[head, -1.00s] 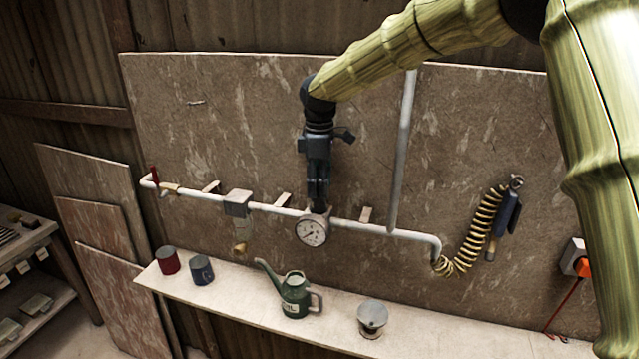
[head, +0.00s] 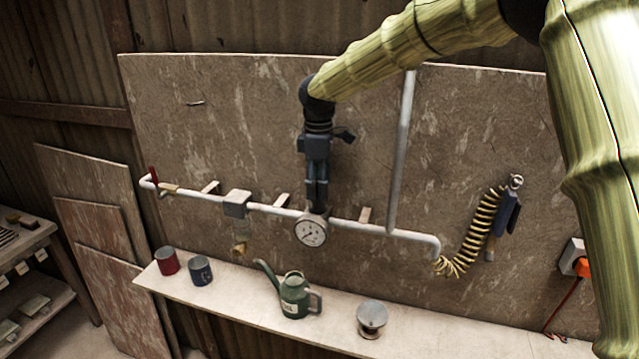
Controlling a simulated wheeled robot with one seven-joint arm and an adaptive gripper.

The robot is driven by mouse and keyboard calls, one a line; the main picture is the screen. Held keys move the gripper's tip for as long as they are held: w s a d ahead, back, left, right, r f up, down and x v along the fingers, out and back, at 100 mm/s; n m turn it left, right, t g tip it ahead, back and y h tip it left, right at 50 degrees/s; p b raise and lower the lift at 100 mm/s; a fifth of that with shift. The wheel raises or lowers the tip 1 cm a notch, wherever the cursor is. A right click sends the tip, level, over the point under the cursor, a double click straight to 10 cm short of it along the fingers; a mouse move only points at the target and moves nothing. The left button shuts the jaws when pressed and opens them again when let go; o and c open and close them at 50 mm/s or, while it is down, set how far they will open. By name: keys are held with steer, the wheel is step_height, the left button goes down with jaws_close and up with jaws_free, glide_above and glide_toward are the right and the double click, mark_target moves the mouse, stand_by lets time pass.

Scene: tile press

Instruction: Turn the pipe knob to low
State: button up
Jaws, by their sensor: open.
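A white pipe (head: 270,209) runs along the wall board, with a round white dial gauge (head: 311,231) hanging at its middle. My gripper (head: 317,208) points straight down at the pipe just above the gauge, its fingers open and close to the fitting there. The pipe knob is not clearly seen; the fingers cover the spot above the gauge, and I cannot tell whether they touch anything. A small red lever (head: 154,174) stands at the pipe's left end. The pipe also carries a grey box fitting with a cup (head: 237,204) left of the gauge.
A shelf (head: 245,299) below holds a red mug (head: 167,261), a blue mug (head: 201,270), a green watering can (head: 294,297) and a grey metal pot (head: 371,318). A coiled yellow hose (head: 478,228) hangs at right. A vertical pipe (head: 402,150) rises right of my gripper.

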mark_target(319, 182)
step_height(319, 182, up, 12)
stand_by(0.6)
